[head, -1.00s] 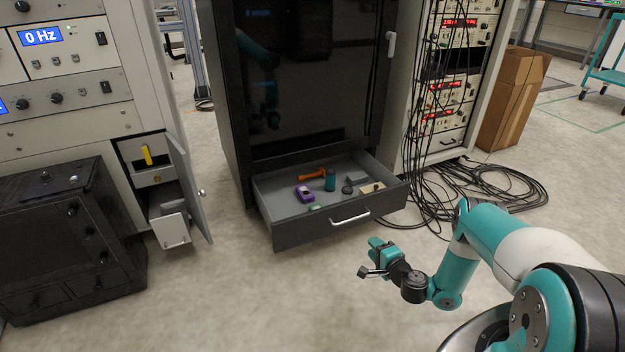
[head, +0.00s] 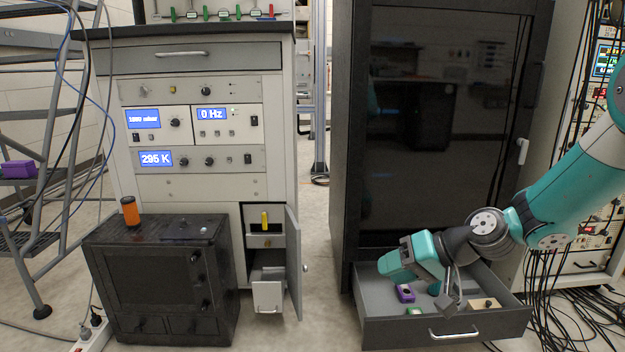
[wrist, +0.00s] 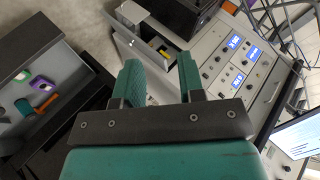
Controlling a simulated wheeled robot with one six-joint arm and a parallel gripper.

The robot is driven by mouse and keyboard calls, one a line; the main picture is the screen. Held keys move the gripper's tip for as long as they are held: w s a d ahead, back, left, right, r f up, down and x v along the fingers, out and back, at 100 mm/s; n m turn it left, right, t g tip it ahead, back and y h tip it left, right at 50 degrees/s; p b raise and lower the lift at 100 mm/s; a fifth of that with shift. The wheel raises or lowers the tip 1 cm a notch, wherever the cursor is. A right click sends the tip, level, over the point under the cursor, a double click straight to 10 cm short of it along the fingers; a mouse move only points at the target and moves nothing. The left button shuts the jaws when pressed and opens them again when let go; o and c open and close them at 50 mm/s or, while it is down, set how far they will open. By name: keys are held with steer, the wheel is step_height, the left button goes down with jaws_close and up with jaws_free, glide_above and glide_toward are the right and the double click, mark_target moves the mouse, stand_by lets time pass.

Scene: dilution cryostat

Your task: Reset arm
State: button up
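My teal gripper (head: 398,266) is in front of the black cabinet, above the open drawer in the head view, and hides part of the drawer. In the wrist view my gripper (wrist: 160,80) has its two teal fingers spread apart with nothing between them. The rest of my arm reaches in from the right edge of the head view.
The open drawer (head: 445,331) holds a purple item (head: 405,293) and other small things. A grey instrument rack (head: 215,184) has its small door (head: 294,262) open. A black box (head: 160,280) bears an orange cylinder (head: 130,211). Cables lie at right; a stair frame stands left.

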steer(key=s+a+r+n+g+h+p, duration=0.1)
steer(key=s+r+n+g+h, duration=0.15)
steer(key=s+r, duration=0.75)
steer(key=s+r+n+g+h, duration=0.1)
steer(key=s+n+g+h, duration=0.15)
steer(key=s, duration=1.55)
step_height(320, 180, up, 38)
steer(key=p, duration=3.8)
steer(key=shift+d+n+t+h, duration=0.15)
steer(key=shift+n+t+h, duration=0.15)
steer(key=shift+t, duration=0.1)
